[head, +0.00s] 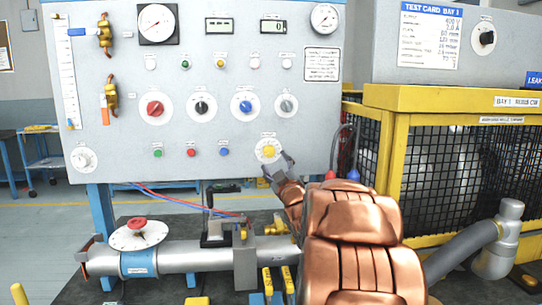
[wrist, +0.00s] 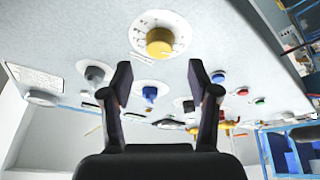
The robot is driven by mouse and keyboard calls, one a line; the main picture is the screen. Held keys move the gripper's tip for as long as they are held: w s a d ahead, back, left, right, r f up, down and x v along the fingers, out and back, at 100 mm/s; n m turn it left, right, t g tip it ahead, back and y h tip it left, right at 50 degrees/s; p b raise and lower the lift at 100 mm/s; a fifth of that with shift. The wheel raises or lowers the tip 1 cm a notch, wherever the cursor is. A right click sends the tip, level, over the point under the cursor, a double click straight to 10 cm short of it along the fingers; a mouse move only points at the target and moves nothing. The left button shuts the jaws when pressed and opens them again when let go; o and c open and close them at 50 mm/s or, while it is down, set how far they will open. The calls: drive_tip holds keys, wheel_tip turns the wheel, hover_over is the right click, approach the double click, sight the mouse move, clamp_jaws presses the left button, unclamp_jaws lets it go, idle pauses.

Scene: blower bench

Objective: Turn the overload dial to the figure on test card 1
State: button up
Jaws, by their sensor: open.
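A yellow dial (head: 269,151) on a white round scale sits at the lower right of the grey panel (head: 215,90). Its label is too small to read, so I cannot tell whether it is the overload dial. My gripper (head: 279,169) is open and empty just below it. In the wrist view the yellow dial (wrist: 159,41) is ahead of my open fingers (wrist: 163,85), apart from them.
Red (head: 155,109), black (head: 201,107), blue (head: 245,106) and grey (head: 287,105) dials stand in a row above. Small buttons (head: 191,153) are left of the yellow dial. A yellow mesh guard (head: 450,99) is close on the right. A pipe (head: 190,258) with a red handwheel runs below.

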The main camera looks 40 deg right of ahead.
sight(269, 153)
drive_tip(key=shift+x, duration=2.6)
drive_tip(key=shift+c, duration=0.3)
drive_tip(key=c, duration=1.1)
drive_tip(key=shift+f+m, duration=0.1)
drive_tip(key=shift+m, duration=0.2)
